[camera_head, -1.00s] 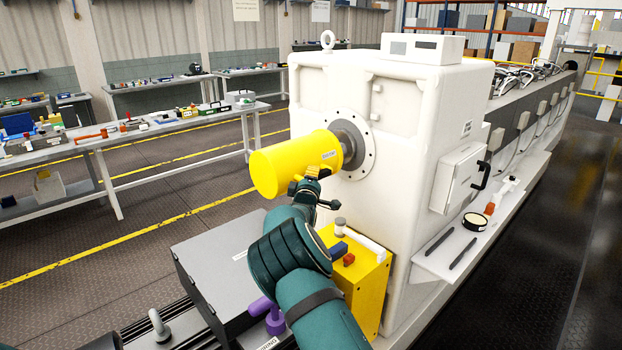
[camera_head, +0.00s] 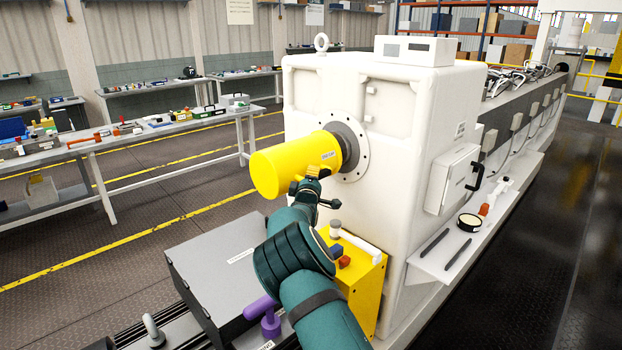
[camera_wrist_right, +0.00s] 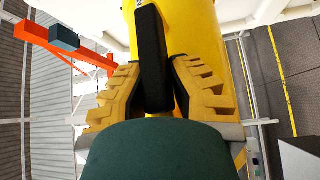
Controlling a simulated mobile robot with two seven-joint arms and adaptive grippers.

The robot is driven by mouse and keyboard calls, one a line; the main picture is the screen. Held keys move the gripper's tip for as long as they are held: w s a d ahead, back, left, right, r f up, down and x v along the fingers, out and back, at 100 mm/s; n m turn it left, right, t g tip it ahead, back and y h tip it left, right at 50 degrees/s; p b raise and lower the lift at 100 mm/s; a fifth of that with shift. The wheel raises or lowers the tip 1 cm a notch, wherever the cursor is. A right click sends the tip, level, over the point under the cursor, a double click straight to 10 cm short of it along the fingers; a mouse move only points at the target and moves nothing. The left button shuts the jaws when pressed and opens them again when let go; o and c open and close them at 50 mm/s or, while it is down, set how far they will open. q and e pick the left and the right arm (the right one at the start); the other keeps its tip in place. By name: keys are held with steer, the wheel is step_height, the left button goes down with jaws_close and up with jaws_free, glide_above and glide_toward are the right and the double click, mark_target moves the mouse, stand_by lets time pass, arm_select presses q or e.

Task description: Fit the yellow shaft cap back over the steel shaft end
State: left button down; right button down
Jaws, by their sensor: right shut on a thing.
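The yellow shaft cap (camera_head: 290,165) is a large cylinder lying roughly level in front of the white machine housing. Its right end is at the grey steel shaft end (camera_head: 347,140), which sticks out of a round flange. The cap covers part of the shaft from my viewpoint; I cannot tell how far it is over it. My right gripper (camera_head: 308,186) is below the cap. In the right wrist view, its yellow fingers (camera_wrist_right: 155,90) are closed around a black handle (camera_wrist_right: 153,60) on the cap (camera_wrist_right: 205,40). My left gripper is not in view.
The white housing (camera_head: 400,190) stands right behind the shaft. A yellow box (camera_head: 362,290) with a white-handled part and small knobs is below my right forearm. A grey case (camera_head: 215,265) and a purple handle (camera_head: 264,310) are to its left. A side shelf (camera_head: 440,260) holds small items.

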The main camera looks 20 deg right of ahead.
mark_target(326, 175)
steer(key=shift+w+d, duration=0.3)
steer(key=shift+d, duration=0.45)
steer(key=shift+w+d, duration=0.25)
steer(key=shift+d, duration=0.55)
steer(key=shift+w+d, duration=0.3)
steer(key=shift+d, duration=0.45)
steer(key=shift+w+d+r, duration=0.1)
steer(key=shift+w+d, duration=0.15)
steer(key=shift+d, duration=0.5)
steer(key=shift+a+b, duration=0.2)
steer(key=shift+b, duration=0.1)
